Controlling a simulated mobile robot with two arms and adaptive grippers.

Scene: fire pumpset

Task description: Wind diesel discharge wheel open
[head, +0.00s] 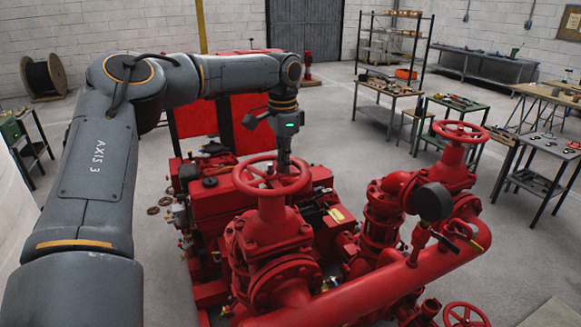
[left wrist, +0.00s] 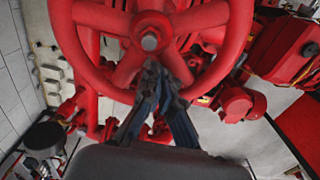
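A red spoked handwheel (head: 272,178) tops the valve (head: 270,240) nearest the middle of the head view. In the left wrist view the same wheel (left wrist: 245,35) fills the upper part, with its hub nut showing. My left gripper (head: 284,165) points down at the wheel's far side. In the left wrist view its dark fingers (left wrist: 160,72) cross the lower rim and converge to close-set tips just below the hub, between two spokes. They look shut, with nothing clearly between them. Contact with a spoke or the rim cannot be told. My right gripper is not in view.
A second red handwheel (head: 461,131) stands to the right, and a third (head: 466,314) shows at the bottom. A thick red pipe (head: 400,285) crosses the front. Red engine parts (head: 215,195) lie behind the wheel. Workbenches (head: 545,150) stand farther right across open floor.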

